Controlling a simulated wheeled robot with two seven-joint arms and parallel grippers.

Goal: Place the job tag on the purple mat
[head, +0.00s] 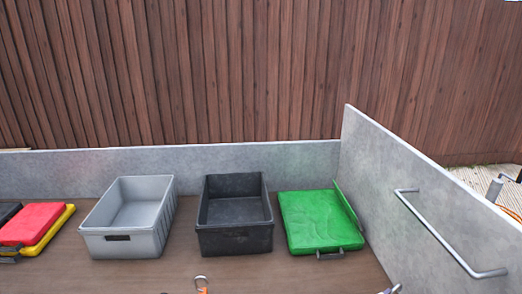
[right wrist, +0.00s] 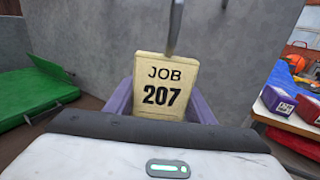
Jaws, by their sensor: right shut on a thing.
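The job tag (right wrist: 162,88) is a cream plate marked "JOB 207", upright in the middle of the right wrist view. My right gripper (right wrist: 160,104) is shut on it, with purple fingers showing at both sides of its lower part. A thin metal rod runs up from the tag's top edge; I cannot tell whether it touches the tag. No purple mat can be made out in either view.
On the brown surface stand red and yellow cases (head: 32,224), a grey crate (head: 122,245), a black crate (head: 236,241) and a green case (head: 320,220). A grey panel (head: 385,165) with a metal handle (head: 436,234) rises at right.

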